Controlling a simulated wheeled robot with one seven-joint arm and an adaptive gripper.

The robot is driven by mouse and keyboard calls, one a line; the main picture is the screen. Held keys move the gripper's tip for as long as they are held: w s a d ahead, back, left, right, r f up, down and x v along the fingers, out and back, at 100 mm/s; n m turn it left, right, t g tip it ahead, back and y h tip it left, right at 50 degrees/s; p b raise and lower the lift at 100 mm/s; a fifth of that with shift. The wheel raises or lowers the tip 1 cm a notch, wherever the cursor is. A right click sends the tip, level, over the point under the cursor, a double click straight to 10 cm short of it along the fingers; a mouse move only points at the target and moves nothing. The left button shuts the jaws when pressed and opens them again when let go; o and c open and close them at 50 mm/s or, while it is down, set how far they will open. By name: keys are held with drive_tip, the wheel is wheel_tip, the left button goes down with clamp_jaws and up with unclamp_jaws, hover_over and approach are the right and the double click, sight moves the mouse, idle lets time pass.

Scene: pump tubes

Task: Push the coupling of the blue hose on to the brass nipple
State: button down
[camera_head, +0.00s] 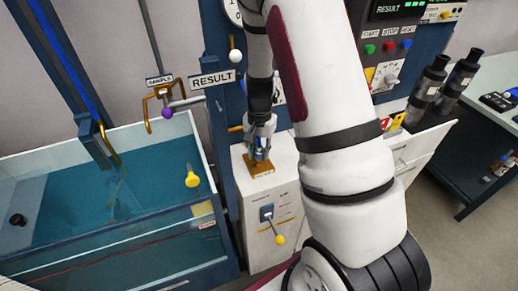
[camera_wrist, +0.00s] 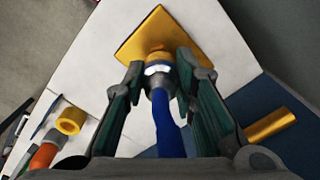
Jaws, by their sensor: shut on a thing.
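My gripper (camera_wrist: 157,95) is shut on the coupling (camera_wrist: 158,82) of the blue hose, a grey cylinder with a light band between the two fingers in the wrist view. The blue hose (camera_wrist: 169,138) runs from the coupling back toward the wrist. The brass nipple (camera_wrist: 160,54) shows only in part, at the coupling's far end, on a square brass plate (camera_wrist: 152,28). I cannot tell how far the coupling is over it. In the head view my gripper (camera_head: 259,158) points down just above the brass plate (camera_head: 261,169) on the white cabinet.
The white cabinet (camera_head: 262,198) has a lever with a yellow knob (camera_head: 280,239) on its front. A water tank (camera_head: 110,260) stands at the left.

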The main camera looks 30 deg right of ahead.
sight(260, 150)
drive_tip(key=shift+f+b, duration=0.35)
drive_tip(key=shift+f, duration=0.45)
drive_tip(key=c, duration=1.2)
unclamp_jaws()
wheel_tip(260, 150, up, 12)
drive_tip(key=shift+s, duration=0.1)
